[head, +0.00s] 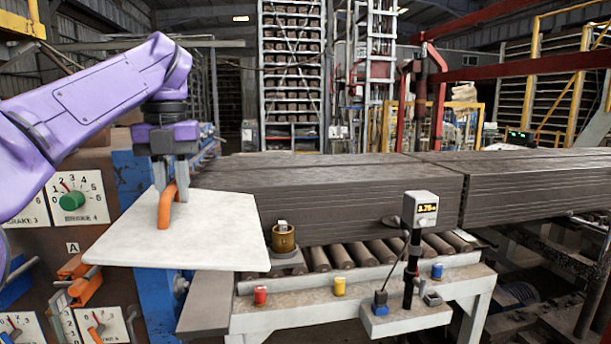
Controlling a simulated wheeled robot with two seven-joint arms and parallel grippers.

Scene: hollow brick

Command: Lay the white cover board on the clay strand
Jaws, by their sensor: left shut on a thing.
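The white cover board (195,232) hangs level in the air at the left. It has an orange arched handle (166,207) on top. My left gripper (170,180) is shut on this handle from above. The dark clay strand (330,190) lies on the roller table to the right of and behind the board. The board's right part overlaps the strand's near left end in the picture; I cannot tell whether they touch. My right gripper is not in view.
A post with a small display (421,209) stands in front of the strand. A brass cylinder (284,239) sits by the rollers (340,256). Red, yellow and blue buttons line the table's front rail. A dial panel (76,200) is at the left, partly below the board.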

